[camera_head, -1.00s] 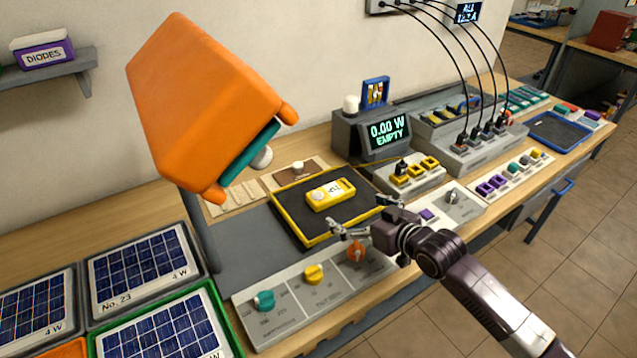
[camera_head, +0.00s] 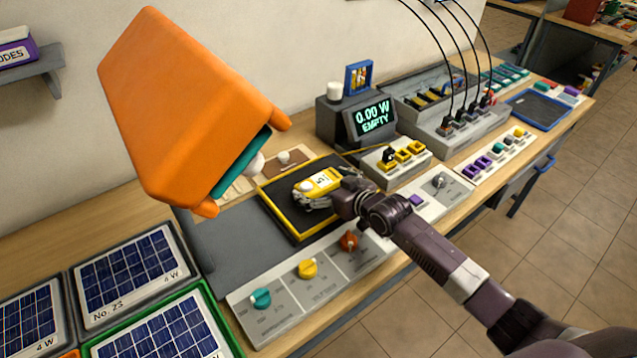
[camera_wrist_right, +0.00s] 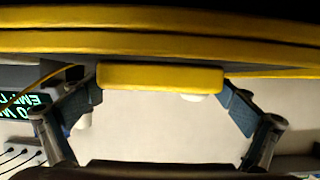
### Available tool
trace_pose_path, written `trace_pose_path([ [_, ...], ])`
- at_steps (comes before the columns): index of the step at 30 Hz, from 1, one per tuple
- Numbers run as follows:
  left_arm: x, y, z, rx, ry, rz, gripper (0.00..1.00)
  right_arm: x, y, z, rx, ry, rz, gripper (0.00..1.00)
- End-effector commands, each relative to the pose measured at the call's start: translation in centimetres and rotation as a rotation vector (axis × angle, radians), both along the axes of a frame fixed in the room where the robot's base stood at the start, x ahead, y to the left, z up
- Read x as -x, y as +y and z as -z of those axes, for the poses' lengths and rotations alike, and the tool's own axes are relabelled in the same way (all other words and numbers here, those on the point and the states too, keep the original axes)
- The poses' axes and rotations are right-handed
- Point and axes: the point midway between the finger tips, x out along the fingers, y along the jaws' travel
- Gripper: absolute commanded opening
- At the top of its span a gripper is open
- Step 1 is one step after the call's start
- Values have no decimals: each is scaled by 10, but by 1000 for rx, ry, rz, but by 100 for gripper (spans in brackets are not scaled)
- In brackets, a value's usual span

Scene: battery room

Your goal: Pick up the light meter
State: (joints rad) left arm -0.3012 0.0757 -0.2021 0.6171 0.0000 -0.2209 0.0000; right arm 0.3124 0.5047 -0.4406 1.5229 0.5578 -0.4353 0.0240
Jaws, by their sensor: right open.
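The yellow light meter (camera_head: 321,182) lies on the dark, yellow-rimmed tray (camera_head: 299,238) on the bench. My right gripper (camera_head: 322,196) is at the meter, its fingers low along the meter's near and left sides, and part of the meter is hidden by it. In the right wrist view the yellow meter (camera_wrist_right: 160,78) sits between the two spread fingers of my right gripper (camera_wrist_right: 160,98), with small gaps visible at both sides. The right gripper is open. My left gripper is not in view.
A large orange lamp-like hood (camera_head: 185,105) hangs over the left of the bench. A grey box with a display reading 0.00 W EMPTY (camera_head: 372,117) stands behind the tray. A knob panel (camera_head: 290,280) lies in front. Solar panels (camera_head: 130,270) fill the left.

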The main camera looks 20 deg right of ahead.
Motion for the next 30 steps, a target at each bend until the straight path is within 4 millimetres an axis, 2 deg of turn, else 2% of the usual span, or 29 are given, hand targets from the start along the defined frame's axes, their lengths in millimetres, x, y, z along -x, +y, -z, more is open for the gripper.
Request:
trace_pose_path([
  [3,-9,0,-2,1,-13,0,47,-5,1,1,1,-2,1,100],
  [10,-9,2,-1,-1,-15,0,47,-5,2,2,0,-1,0,99],
  [19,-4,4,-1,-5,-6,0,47,-5,1,2,0,-1,1,66],
  [30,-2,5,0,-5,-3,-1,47,-5,1,-5,0,-3,1,65],
])
